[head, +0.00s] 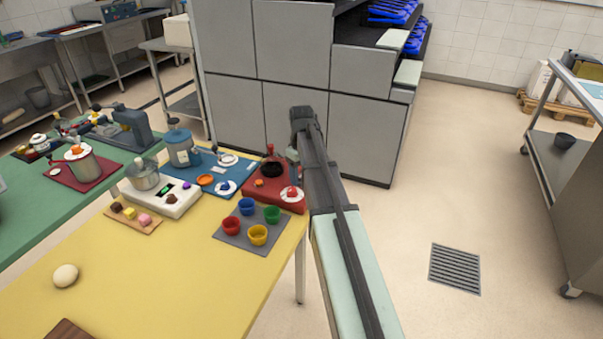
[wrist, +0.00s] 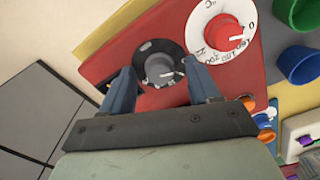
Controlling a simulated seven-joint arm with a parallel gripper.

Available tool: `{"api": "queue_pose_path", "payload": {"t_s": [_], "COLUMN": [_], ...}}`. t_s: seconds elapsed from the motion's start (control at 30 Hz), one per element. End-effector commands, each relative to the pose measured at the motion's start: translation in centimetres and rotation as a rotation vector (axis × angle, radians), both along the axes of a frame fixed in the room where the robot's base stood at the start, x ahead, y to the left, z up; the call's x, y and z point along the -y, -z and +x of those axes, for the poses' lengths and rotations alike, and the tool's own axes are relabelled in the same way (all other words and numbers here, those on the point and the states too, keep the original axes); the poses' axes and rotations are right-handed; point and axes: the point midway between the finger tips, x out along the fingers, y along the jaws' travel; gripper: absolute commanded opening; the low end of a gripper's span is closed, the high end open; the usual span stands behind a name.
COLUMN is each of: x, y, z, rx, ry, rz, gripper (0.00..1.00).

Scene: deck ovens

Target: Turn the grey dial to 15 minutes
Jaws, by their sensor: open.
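The grey dial (wrist: 159,69) sits on the red panel (wrist: 103,66) in the wrist view, inside a dark ring with small white marks. A white line on its knob points to the picture's right; I cannot read the numbers. My gripper (wrist: 158,66) is open, with one blue-grey finger on each side of the dial. I cannot tell whether the fingers touch it. In the head view the red panel (head: 262,197) is at the table's right corner, below my arm. The grey dial is hidden or too small to make out there.
A red dial (wrist: 221,34) on a white numbered disc is close to the right finger in the wrist view. In the head view, coloured cups (head: 257,235) stand on a grey mat, and a blue panel (head: 226,169) lies left of the red one. The yellow table (head: 150,285) is mostly clear in front.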

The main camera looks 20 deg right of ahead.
Motion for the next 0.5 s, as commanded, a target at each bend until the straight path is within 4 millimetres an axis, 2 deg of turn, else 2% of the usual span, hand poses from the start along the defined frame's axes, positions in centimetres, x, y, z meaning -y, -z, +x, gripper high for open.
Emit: {"api": "queue_pose_path", "payload": {"t_s": [0.23, 0.5], "x": [0.0, 0.01], "y": [0.04, 0.03], "z": [0.0, 0.01], "rx": [0.0, 0.0], "ry": [0.0, 0.0], "rz": [0.0, 0.0], "gripper": [0.61, 0.35]}}
